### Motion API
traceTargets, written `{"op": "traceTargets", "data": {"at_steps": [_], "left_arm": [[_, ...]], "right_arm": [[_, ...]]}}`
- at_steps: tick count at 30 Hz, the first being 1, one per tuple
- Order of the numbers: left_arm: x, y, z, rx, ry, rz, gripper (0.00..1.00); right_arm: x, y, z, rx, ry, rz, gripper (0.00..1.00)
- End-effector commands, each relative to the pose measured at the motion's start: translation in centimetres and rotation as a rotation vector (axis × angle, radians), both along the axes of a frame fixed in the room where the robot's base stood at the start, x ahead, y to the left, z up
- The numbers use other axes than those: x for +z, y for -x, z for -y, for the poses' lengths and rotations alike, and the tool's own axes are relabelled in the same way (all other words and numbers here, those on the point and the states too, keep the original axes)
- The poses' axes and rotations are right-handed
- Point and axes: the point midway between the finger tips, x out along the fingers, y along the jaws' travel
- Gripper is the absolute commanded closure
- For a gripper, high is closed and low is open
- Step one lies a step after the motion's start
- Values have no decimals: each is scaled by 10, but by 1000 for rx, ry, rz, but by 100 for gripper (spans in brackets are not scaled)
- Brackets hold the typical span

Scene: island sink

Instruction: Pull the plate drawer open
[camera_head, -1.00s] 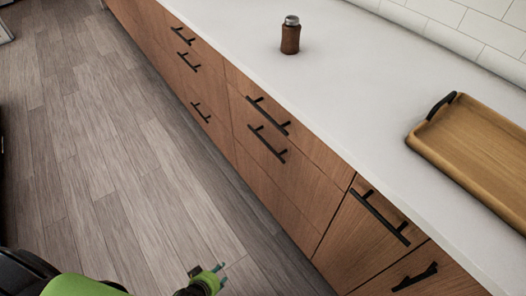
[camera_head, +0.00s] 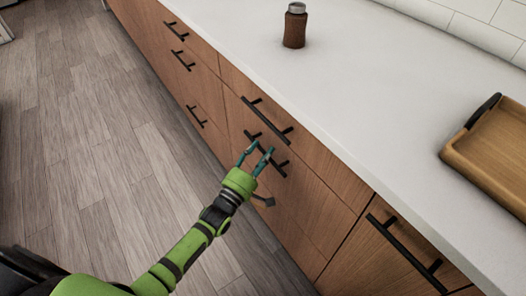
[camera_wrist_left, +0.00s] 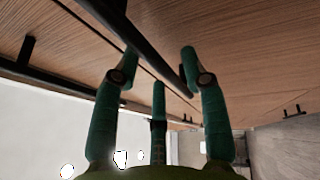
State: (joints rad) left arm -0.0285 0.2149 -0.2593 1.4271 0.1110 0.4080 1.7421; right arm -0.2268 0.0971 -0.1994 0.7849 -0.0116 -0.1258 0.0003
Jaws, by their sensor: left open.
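The wooden drawer fronts (camera_head: 318,196) are all flush in the cabinet. I cannot tell by looks which one is the plate drawer. My left gripper (camera_head: 260,150) is open, its teal fingers at the black bar handle (camera_head: 283,168) of the drawer below the top one in the middle column. The fingers hide the handle's middle. In the left wrist view the dark bar (camera_wrist_left: 150,52) runs slantwise across the gap between the spread fingertips (camera_wrist_left: 160,60). I cannot tell whether it touches them. My right gripper is not in view.
Another bar handle (camera_head: 267,121) sits just above, on the top drawer. The white countertop (camera_head: 350,90) overhangs the fronts and carries a brown jar (camera_head: 295,29) and a wooden tray (camera_head: 495,150). The plank floor (camera_head: 90,130) to the left is clear.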

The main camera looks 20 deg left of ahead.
Motion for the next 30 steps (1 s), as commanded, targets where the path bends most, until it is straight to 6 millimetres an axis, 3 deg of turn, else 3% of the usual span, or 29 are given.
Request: {"op": "traceTargets", "data": {"at_steps": [4, 12, 15, 16, 25, 30], "left_arm": [[2, -10, 3, -1, -1, -1, 56], [1, -11, 3, 0, -2, -1, 56], [1, -11, 3, 0, -2, -1, 96], [1, -11, 3, 0, -2, -1, 100], [2, -8, 1, 1, -1, -3, 100], [2, 8, -12, 1, -4, -6, 100]], "right_arm": [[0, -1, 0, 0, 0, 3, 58], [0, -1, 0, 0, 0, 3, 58], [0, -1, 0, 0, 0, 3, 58], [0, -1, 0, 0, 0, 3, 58], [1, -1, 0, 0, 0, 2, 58], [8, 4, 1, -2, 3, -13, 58]]}}
